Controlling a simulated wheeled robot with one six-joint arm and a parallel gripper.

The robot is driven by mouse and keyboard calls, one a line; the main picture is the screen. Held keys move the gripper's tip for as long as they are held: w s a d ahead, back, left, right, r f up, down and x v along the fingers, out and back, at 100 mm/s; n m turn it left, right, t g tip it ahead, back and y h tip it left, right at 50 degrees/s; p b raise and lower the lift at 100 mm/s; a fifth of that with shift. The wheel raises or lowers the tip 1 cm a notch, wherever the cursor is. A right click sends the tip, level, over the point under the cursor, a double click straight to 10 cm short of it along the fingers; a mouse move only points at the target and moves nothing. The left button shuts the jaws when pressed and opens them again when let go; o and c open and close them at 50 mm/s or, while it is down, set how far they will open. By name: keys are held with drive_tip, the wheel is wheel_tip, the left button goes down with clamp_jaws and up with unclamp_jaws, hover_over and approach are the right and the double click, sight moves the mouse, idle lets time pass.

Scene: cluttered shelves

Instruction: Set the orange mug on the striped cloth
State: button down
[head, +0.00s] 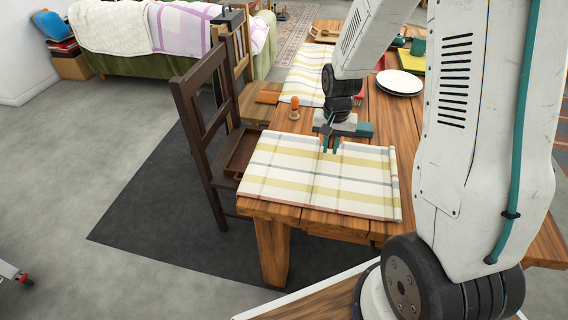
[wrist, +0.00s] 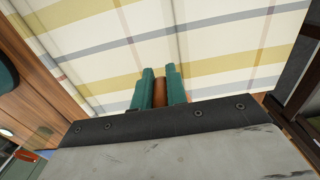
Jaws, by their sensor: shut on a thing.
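My gripper (head: 331,146) points down over the near striped cloth (head: 290,188), close to its far edge. In the wrist view, its two teal fingers (wrist: 160,88) are shut on a narrow brown-orange thing (wrist: 160,94). Only a small part of that thing shows, so I cannot tell whether it is the orange mug. The cream, yellow and grey striped cloth (wrist: 215,45) fills most of the wrist view beyond the fingertips. I cannot tell whether the held thing touches the cloth. No clear mug shape shows elsewhere.
A small orange-topped object (head: 294,107) stands on the wooden table (head: 385,130) beyond the cloth. A second striped cloth (head: 308,72) and dark plates (head: 399,83) with a white top lie farther back. A dark chair (head: 205,130) stands at the left edge. The near cloth's visible surface is clear.

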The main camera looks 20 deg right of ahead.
drive_tip(key=a, duration=0.5)
drive_tip(key=w+a+f, duration=0.1)
drive_tip(key=a, duration=0.4)
drive_tip(key=a+f, duration=0.1)
drive_tip(key=a, duration=0.4)
drive_tip(key=shift+w+a, duration=0.25)
drive_tip(key=shift+a, duration=0.15)
drive_tip(key=shift+d+f, duration=0.1)
drive_tip(key=shift+f, duration=1.6)
drive_tip(key=shift+f, duration=0.15)
drive_tip(key=c, duration=1.4)
unclamp_jaws()
wheel_tip(320, 180, up, 13)
drive_tip(key=shift+f, duration=0.2)
